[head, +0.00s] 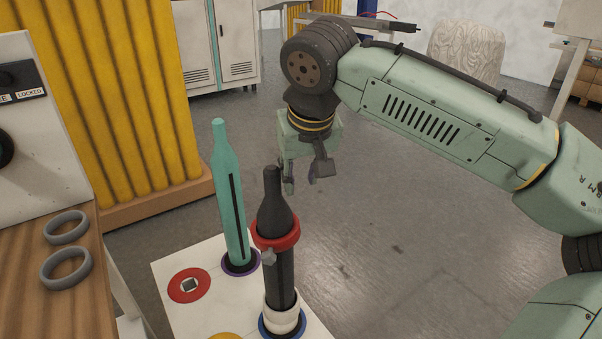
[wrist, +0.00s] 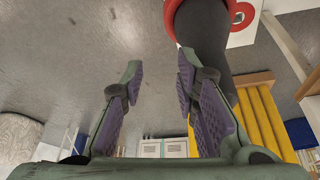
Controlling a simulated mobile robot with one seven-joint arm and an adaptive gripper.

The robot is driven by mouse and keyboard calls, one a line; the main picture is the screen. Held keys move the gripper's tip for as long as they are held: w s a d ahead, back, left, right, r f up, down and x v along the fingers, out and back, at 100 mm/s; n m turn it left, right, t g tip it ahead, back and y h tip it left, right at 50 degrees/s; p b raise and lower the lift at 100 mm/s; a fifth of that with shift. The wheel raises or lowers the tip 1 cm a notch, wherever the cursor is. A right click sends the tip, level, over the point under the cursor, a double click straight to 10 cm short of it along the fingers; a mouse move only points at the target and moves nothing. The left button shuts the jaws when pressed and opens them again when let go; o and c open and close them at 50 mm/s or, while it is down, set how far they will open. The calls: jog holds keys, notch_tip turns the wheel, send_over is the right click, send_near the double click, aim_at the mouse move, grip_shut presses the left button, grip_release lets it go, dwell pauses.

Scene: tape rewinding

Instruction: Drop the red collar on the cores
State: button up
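The red collar (head: 277,238) is around the black post (head: 272,205), below its tapered neck. A small grey knob (head: 268,257) sticks out of the post just under the collar. The pale ring-shaped cores (head: 283,319) are at the foot of the same post, with bare post between them and the collar. My gripper (head: 304,180) is open and empty, just right of and beyond the black post's top. In the wrist view its two fingers (wrist: 160,80) are apart with only floor between them. The collar's edge (wrist: 169,22) and the post (wrist: 205,45) show beside the right finger.
A teal post (head: 229,195) stands left of the black one on the white board (head: 178,262), which also bears a red disc (head: 188,286). Two grey rings (head: 67,268) lie on the wooden bench (head: 80,305) at left. The floor right of the posts is clear.

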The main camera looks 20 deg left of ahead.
jog(key=shift+o, duration=0.9)
jog(key=v, duration=1.2)
jog(key=shift+w, duration=0.15)
dwell(1.8)
